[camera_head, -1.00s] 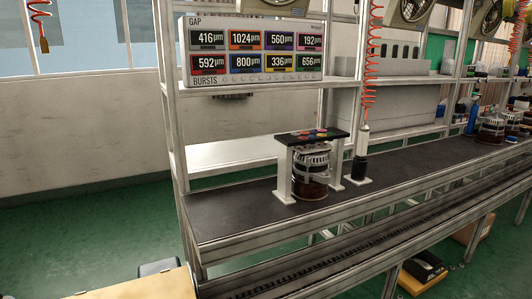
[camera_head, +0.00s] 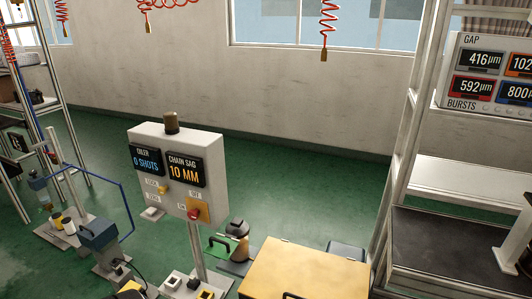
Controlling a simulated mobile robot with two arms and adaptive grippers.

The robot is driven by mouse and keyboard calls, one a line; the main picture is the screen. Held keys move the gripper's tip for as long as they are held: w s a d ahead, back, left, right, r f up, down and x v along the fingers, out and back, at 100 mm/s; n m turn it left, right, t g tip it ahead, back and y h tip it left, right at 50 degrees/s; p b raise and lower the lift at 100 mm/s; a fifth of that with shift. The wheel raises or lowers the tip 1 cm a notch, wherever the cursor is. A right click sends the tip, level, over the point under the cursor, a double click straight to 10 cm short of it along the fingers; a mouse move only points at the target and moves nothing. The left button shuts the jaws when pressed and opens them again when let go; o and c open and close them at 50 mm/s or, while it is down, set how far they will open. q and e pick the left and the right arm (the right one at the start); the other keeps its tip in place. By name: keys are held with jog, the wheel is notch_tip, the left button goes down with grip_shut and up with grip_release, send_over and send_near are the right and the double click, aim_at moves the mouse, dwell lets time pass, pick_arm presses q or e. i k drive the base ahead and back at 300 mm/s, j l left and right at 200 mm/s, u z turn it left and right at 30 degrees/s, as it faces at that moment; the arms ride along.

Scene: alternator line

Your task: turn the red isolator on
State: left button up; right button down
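The red isolator (camera_head: 198,210) is a red rotary handle on a yellow plate, low on the right of the front of a grey control box (camera_head: 215,165). An OFF label sits above it and an ON label to its left. The handle looks small, and I cannot tell for certain which label it points to. The box stands on a post and has two displays, reading OILER 0 SHOTS and CHAIN SAG 10 MM. Neither of my grippers shows in the head view.
A yellow-topped case (camera_head: 305,268) stands right of the post. A blue-grey unit (camera_head: 98,236) with a blue pipe is at the left. A dark-topped workbench (camera_head: 440,245) and gap display board (camera_head: 490,75) are at the right. Green floor (camera_head: 300,185) behind the box is clear.

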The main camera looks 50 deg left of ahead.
aim_at(193, 215)
jog(key=u, duration=2.2)
